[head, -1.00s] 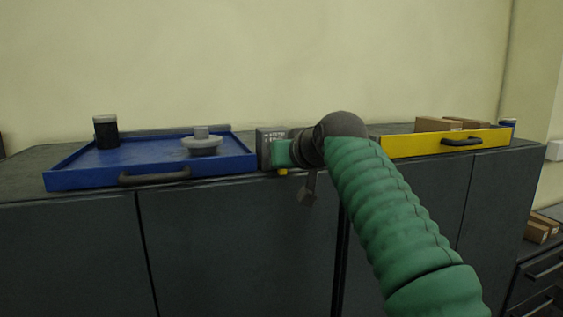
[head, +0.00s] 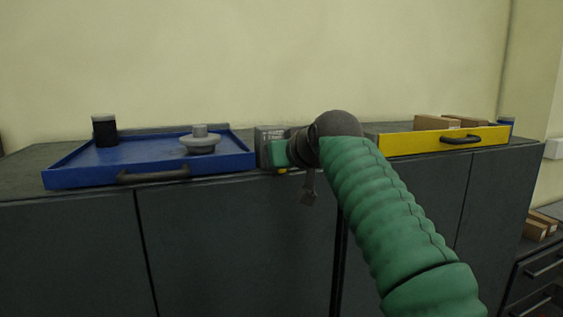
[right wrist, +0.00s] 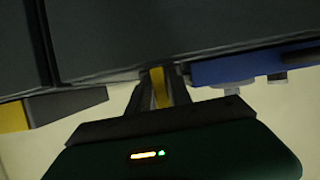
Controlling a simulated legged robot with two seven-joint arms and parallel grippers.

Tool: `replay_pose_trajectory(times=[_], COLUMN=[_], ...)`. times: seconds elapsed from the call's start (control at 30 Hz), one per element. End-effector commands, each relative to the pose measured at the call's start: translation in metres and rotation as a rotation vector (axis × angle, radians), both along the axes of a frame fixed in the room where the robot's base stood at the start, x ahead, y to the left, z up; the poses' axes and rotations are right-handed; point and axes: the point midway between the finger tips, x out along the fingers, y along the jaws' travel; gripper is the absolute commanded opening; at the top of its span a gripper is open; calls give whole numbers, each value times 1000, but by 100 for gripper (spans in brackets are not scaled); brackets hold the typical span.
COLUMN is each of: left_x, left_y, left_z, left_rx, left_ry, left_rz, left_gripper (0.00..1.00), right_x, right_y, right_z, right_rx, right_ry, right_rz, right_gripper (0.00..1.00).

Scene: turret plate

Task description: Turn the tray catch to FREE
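The tray catch is a grey box with a small pale label (head: 270,136) on the cabinet top between the blue and yellow trays. The label is too small to read. A yellow lever (right wrist: 160,88) of the catch shows in the right wrist view, upright between my right gripper's dark fingers (right wrist: 164,92). The fingers sit close on both sides and look shut on it. In the head view my right wrist covers much of the catch; only a yellow tip (head: 282,171) shows below it. My left gripper is in neither view.
A blue tray (head: 80,178) holds a dark jar (head: 104,133) and a grey flanged part (head: 200,142), left of the catch. A yellow tray (head: 410,146) with brown boxes (head: 437,122) stands to the right. The dark cabinet front (head: 230,240) lies below.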

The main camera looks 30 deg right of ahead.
Motion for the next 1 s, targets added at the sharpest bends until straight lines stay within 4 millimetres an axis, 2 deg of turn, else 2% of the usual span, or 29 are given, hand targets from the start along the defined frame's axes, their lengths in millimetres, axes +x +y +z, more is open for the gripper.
replay_pose_trajectory(times=[0.17,0.27,0.43,0.63,0.8,1.0], left_x=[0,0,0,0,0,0], left_y=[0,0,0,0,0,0], left_z=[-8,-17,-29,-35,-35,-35], left_rx=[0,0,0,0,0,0], left_ry=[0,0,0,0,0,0], left_rz=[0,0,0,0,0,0], left_gripper=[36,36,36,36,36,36], right_x=[-13,-34,-81,-127,-146,-149], right_y=[3,8,19,31,36,37], right_z=[5,13,33,53,62,64], right_rx=[-1,-2,-2,0,0,1], right_ry=[-5,-9,-8,-2,1,3], right_rz=[0,0,-1,0,0,0], right_gripper=[25,25,25,25,25,25])
